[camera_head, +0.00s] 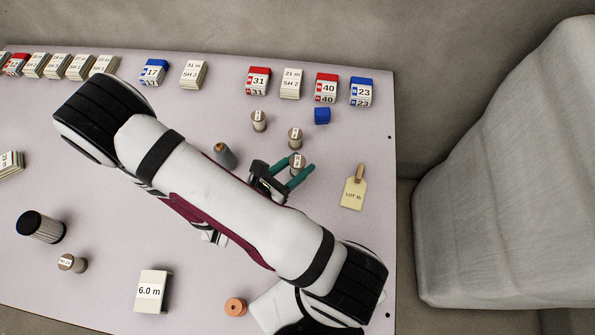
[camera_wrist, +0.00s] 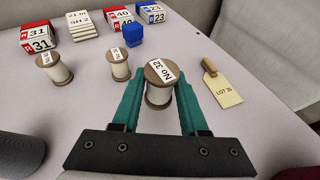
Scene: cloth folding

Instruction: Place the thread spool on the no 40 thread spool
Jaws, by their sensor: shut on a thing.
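My gripper (camera_head: 300,168) is shut on a thread spool (camera_head: 299,160) with wooden ends. In the wrist view, this spool (camera_wrist: 160,92) is upright between the green fingers, and its top label seems to read No 32. I cannot tell whether it touches the table. Two similar upright spools stand near it in the wrist view, one at the left (camera_wrist: 55,72) and one closer (camera_wrist: 119,70).
A blue block (camera_head: 322,116) and labelled boxes, including a red 40 box (camera_head: 326,89), stand along the back. A LOT tag (camera_head: 353,192) lies right of my gripper. A grey cone-like thing (camera_head: 226,156) is to its left. The table's right edge is near.

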